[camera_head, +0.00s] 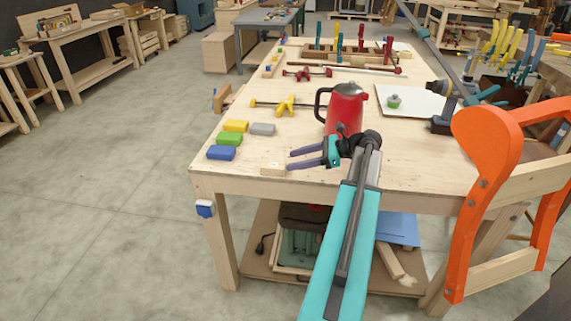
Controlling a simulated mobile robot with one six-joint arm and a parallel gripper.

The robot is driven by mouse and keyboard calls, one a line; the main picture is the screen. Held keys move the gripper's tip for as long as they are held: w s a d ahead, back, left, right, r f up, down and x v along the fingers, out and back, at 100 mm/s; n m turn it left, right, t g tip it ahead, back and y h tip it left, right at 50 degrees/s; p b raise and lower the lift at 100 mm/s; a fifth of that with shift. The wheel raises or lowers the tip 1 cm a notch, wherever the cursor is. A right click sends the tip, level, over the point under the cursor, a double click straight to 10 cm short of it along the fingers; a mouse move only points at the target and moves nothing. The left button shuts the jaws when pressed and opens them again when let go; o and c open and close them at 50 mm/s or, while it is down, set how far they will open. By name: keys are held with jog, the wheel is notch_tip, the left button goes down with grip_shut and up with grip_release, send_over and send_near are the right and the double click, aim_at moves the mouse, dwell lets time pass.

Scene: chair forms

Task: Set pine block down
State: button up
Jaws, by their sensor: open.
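The pale pine block (272,169) rests on the wooden workbench (410,171) near its front left edge. My gripper (289,160) reaches in from the right, low over the bench top, with its purple fingers pointing left. The fingers are spread apart with nothing between them. The block is just left of the lower fingertip; I cannot tell whether they touch. The whole block shows.
Blue (221,153), green (229,139), yellow (236,126) and grey (263,129) blocks lie left of my gripper. A red pot (345,104) stands close behind it. A yellow clamp (285,106) lies farther back. An orange-sided chair form (488,150) is at right.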

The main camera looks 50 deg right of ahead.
jog(key=shift+v, duration=1.6)
